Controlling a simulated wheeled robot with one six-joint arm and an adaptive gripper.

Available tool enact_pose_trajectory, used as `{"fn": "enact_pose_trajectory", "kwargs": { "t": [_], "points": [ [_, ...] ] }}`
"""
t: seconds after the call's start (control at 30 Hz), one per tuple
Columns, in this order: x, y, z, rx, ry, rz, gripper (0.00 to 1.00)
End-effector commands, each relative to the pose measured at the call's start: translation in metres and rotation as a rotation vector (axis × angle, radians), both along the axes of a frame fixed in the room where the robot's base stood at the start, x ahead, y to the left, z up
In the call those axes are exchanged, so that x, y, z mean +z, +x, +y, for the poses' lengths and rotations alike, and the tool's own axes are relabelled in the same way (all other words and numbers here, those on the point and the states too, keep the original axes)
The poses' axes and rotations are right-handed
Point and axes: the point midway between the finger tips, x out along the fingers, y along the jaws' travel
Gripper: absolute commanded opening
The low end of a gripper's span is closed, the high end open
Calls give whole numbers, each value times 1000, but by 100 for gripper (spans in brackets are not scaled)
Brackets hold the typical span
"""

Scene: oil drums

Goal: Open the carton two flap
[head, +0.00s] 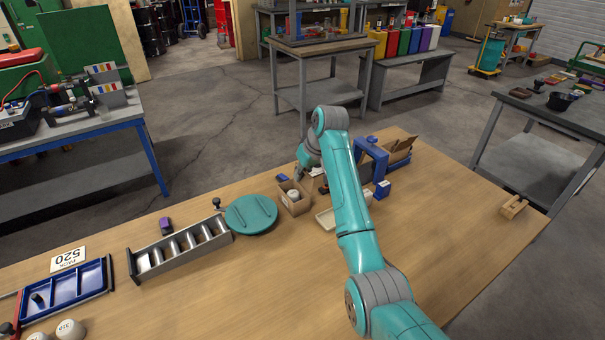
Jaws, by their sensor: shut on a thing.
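A small open brown carton (294,206) stands near the middle of the table with a round pale item inside. Its flaps stand up around the opening. A second, larger brown carton (398,158) with raised flaps stands at the table's back, partly behind a blue frame (371,160). My gripper (301,177) points down at the back edge of the small carton, below my teal arm. It is shut at a flap there; the fingertips are small and partly hidden, so the exact grip is hard to see.
A round teal lid (251,214) and a grey slotted rack (180,248) lie left of the small carton. The table's right side is mostly clear, with a wooden block (513,207).

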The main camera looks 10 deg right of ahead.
Motion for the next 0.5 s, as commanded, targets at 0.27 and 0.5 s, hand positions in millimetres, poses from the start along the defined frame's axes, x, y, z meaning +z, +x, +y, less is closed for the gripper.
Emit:
{"fn": "enact_pose_trajectory", "kwargs": {
  "t": [0.27, 0.5],
  "points": [
    [0, 0, 0, -1, -3, -1, 0],
    [0, 0, 0, -1, -2, -1, 28]
  ]
}}
